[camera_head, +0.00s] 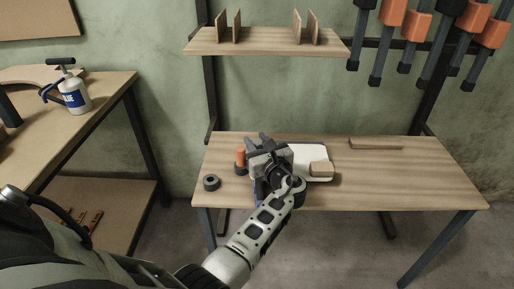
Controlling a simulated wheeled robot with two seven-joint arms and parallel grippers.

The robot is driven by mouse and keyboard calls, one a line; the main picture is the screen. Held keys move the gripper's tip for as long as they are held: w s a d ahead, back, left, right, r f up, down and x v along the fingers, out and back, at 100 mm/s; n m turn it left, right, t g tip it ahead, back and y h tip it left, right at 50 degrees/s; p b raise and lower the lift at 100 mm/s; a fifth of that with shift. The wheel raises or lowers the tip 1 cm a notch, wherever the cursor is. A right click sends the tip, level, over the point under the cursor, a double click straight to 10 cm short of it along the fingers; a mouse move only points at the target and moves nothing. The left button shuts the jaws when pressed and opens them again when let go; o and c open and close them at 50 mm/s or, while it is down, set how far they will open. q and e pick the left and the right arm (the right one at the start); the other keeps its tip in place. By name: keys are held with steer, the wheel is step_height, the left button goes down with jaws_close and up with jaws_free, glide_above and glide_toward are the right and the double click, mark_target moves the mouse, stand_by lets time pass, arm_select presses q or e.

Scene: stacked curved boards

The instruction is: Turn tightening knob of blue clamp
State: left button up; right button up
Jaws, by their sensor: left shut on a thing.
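My left gripper (268,152) is over the left half of the workbench, at the left end of a stack of pale curved boards (312,153). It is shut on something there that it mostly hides. A small dark blue bit, which looks like part of the blue clamp (257,193), shows below it near the front edge. The clamp's tightening knob cannot be made out behind the gripper and wrist. My right gripper is not in view.
An orange-topped upright piece (240,158) stands just left of the gripper. A black roll (211,183) lies near the bench's left front corner. A wooden block (321,168) sits by the boards, a wooden strip (376,144) behind right. The right of the workbench (410,185) is clear.

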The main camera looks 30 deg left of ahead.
arm_select(q)
steer(key=n+g+b, duration=0.1)
steer(key=n+g+y+b, duration=0.1)
steer(key=shift+w+f+g+y, duration=0.1)
steer(key=shift+f+g+y, duration=0.1)
steer(key=shift+g+y, duration=0.15)
steer(key=n+g+b, duration=0.2)
steer(key=shift+g+y+b, duration=0.3)
steer(key=shift+g+y, duration=0.05)
steer(key=n+g+b, duration=0.1)
steer(key=g+b, duration=0.1)
steer(key=b, duration=0.1)
steer(key=shift+f+n+g+y, duration=0.1)
steer(key=shift+n+g+y, duration=0.2)
steer(key=shift+n+g, duration=0.1)
steer(key=shift+r+n+g+b, duration=0.2)
steer(key=shift+n+g+b, duration=0.3)
steer(key=shift+g, duration=0.3)
steer(key=shift+r, duration=0.15)
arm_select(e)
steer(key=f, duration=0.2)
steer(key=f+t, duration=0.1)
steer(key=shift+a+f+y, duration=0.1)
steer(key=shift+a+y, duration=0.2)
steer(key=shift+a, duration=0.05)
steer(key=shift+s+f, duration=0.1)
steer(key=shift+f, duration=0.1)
